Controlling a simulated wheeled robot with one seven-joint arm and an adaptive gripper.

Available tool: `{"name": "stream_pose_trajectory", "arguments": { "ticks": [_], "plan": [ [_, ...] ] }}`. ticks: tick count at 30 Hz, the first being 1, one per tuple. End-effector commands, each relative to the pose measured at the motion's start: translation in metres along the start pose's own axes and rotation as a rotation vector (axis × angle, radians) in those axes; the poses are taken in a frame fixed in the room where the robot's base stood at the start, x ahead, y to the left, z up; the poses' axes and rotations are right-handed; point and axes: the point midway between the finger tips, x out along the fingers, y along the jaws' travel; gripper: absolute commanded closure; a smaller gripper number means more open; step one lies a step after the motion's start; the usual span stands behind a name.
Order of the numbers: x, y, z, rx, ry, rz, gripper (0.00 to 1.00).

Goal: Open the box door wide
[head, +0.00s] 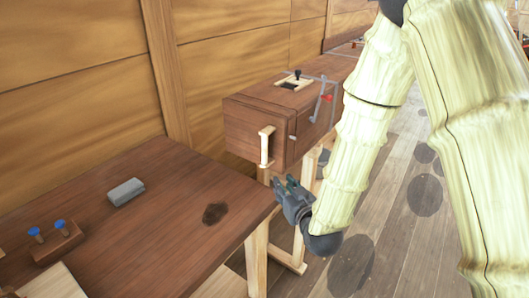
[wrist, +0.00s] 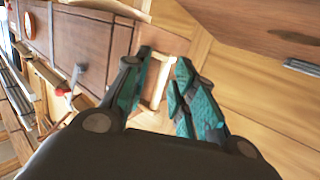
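The brown wooden box (head: 255,112) stands on a pale-legged stand, its door (head: 242,130) looking shut. A pale upright bar handle (head: 265,147) is on the door's right part. My gripper (head: 283,184) is just below and right of the handle in the head view, with its fingers pointing up and left. In the wrist view my gripper (wrist: 163,62) is open with teal-padded fingers. The pale handle (wrist: 154,84) shows in the gap between them. I cannot tell whether either finger touches it. The fingers hide part of the box.
A brown table (head: 165,205) stands in front of the box, holding a grey block (head: 126,192) and a rack with blue-topped pegs (head: 58,244). A grey lever with a red knob (head: 327,98) is on the box's side. A plank wall (head: 80,80) runs behind.

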Motion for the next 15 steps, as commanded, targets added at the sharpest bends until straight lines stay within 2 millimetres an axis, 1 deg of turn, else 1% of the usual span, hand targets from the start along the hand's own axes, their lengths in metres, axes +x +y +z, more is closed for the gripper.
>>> {"name": "stream_pose_trajectory", "arguments": {
  "ticks": [1,3,6,11,15],
  "plan": [
    [0.004,-0.005,-0.018,-0.01,0.052,-0.01,0.74],
    [0.007,-0.011,-0.04,-0.02,0.106,-0.02,0.74],
    [0.009,-0.015,-0.058,-0.029,0.154,-0.028,0.74],
    [0.016,-0.018,-0.069,-0.033,0.178,-0.032,0.74],
    [0.032,-0.018,-0.072,-0.032,0.176,-0.032,0.74]
  ]
}}
